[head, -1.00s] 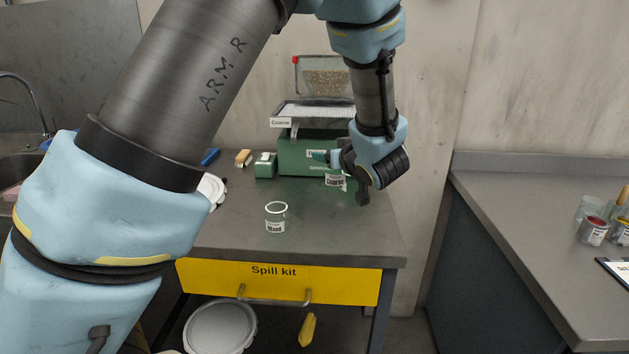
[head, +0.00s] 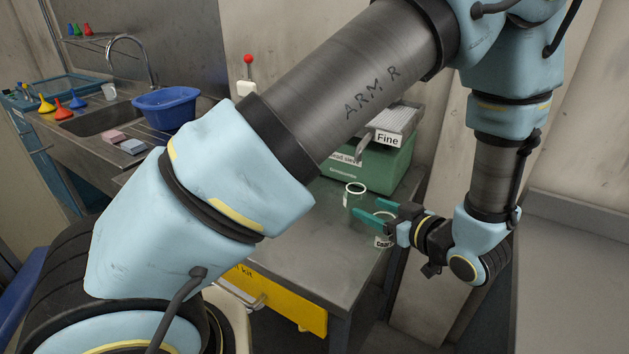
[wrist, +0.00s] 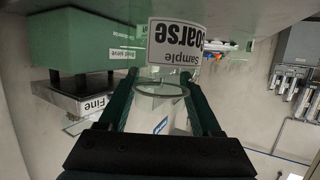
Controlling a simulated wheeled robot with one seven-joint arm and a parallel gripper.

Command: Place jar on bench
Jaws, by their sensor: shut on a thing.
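My gripper (head: 376,219) is shut on a clear glass jar (head: 383,241) labelled "Coarse", at the bench's right side. In the wrist view, which is upside down, the "Sample Coarse" label (wrist: 177,43) shows large beyond the fingertips. The bench (head: 300,236) has a grey top and a yellow "Spill kit" drawer front.
My upper arm hides the bench's left part. A sink (head: 92,118) and blue basin (head: 165,107) are at left. Bare bench top lies left of the gripper.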

